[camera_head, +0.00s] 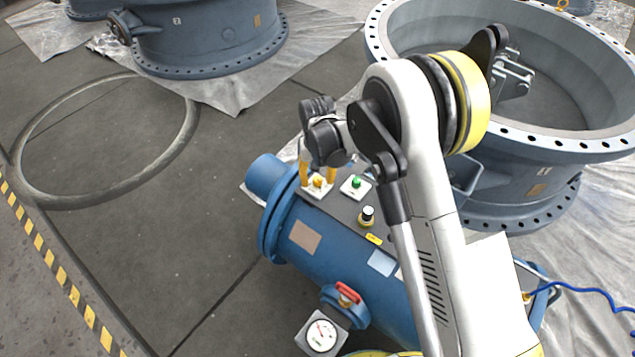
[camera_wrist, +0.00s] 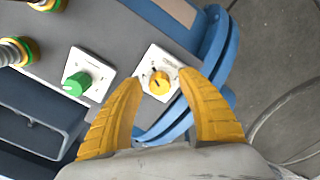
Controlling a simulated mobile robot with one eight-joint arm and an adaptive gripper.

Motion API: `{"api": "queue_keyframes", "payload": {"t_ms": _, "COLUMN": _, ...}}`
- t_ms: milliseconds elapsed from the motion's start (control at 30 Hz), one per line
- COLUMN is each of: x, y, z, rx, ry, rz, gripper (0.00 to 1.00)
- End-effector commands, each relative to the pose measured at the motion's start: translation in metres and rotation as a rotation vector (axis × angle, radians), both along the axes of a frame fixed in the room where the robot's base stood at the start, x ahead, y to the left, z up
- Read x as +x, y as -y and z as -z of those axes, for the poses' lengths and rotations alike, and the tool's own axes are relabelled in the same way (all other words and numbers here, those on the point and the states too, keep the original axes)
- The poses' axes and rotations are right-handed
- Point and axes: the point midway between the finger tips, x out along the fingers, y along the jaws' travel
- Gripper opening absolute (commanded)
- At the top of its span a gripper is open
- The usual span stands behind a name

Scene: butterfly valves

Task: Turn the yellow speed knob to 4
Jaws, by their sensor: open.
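The yellow speed knob (camera_wrist: 159,83) sits on a white square plate (camera_wrist: 151,62) with a printed scale, on a grey panel. It has a dark pointer mark; the scale numbers are too small to read. In the head view the yellow knob (camera_head: 318,181) is at the left end of the panel on the blue pipe body. My gripper (camera_wrist: 161,78) has yellow fingers and is open, with one fingertip on each side of the knob. In the head view my gripper (camera_head: 317,176) is right over the knob's plate. I cannot tell whether the fingers touch the knob.
A green knob (camera_wrist: 77,84) on a white plate is close beside the yellow one. A black-topped button (camera_head: 367,215) stands further along the panel. A red valve handle (camera_head: 348,292) and a gauge (camera_head: 321,335) are at the front. Large valve bodies (camera_head: 556,183) stand behind.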

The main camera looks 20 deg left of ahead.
Motion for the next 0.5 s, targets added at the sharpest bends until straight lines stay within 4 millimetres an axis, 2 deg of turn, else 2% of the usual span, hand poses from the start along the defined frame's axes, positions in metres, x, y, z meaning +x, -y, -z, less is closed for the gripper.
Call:
{"api": "queue_keyframes", "payload": {"t_ms": 300, "x": -0.0001, "y": 0.0001, "z": 0.0031, "rx": 0.000, "ry": 0.000, "rz": 0.000, "gripper": 0.46}}
{"api": "queue_keyframes", "payload": {"t_ms": 333, "x": -0.0001, "y": 0.0001, "z": 0.0031, "rx": 0.000, "ry": 0.000, "rz": 0.000, "gripper": 0.42}}
{"api": "queue_keyframes", "payload": {"t_ms": 467, "x": -0.0001, "y": 0.0001, "z": 0.0030, "rx": 0.000, "ry": 0.000, "rz": 0.000, "gripper": 0.02}}
{"api": "queue_keyframes", "payload": {"t_ms": 500, "x": -0.0001, "y": 0.0001, "z": 0.0030, "rx": 0.000, "ry": 0.000, "rz": 0.000, "gripper": 0.00}}
